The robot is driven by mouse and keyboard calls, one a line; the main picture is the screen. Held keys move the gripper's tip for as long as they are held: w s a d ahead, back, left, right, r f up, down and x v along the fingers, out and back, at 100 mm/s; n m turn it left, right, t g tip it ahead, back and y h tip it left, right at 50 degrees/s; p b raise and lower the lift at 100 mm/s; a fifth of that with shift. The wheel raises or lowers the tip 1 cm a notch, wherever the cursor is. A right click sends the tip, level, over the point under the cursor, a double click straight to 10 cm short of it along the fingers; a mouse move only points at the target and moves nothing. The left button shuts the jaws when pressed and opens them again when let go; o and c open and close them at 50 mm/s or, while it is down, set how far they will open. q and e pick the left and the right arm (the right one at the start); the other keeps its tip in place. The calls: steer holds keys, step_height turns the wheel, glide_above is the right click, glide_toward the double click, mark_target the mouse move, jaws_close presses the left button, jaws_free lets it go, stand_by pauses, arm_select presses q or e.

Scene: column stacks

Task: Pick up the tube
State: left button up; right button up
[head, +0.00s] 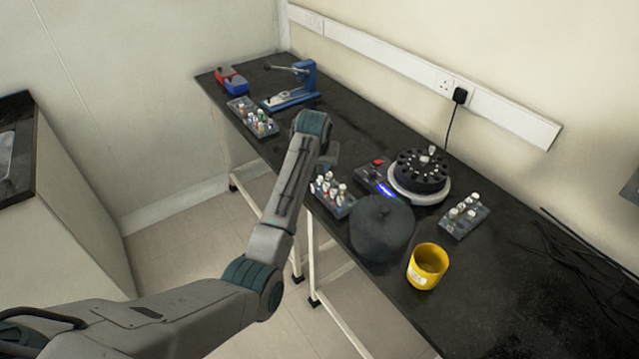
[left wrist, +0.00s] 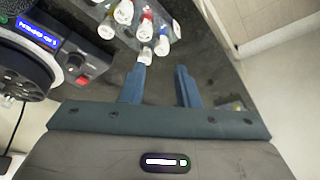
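Several white-capped tubes (head: 342,188) stand in a grey rack (head: 347,211) at the front edge of the black bench. In the left wrist view, tubes with white caps and coloured bands (left wrist: 124,12) show at the top, and the nearest tube (left wrist: 146,56) lies just beyond the left-hand fingertip. My left gripper (left wrist: 161,72) has its two blue fingers apart with nothing between them. In the head view the left gripper (head: 331,155) is partly hidden behind its arm, near this rack. Whether a finger touches a tube cannot be told. My right gripper is not in view.
A centrifuge (head: 405,191) with one tube (head: 432,150) in its rotor stands behind the rack. A dark lid (head: 382,232) and yellow cup (head: 424,277) are to the right.

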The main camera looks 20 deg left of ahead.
mark_target(319, 179)
arm_select(q)
steer(key=x, duration=0.1)
steer(key=p+x, duration=0.1)
steer(key=x, duration=0.1)
steer(key=p+x, duration=0.1)
steer(key=x, duration=0.1)
steer(key=shift+s+a+f, duration=0.1)
steer(key=shift+s+f, duration=0.1)
steer(key=shift+f, duration=0.15)
steer(key=shift+w+f, duration=0.15)
steer(key=shift+f, duration=0.15)
steer(key=shift+c, duration=0.4)
jaws_close()
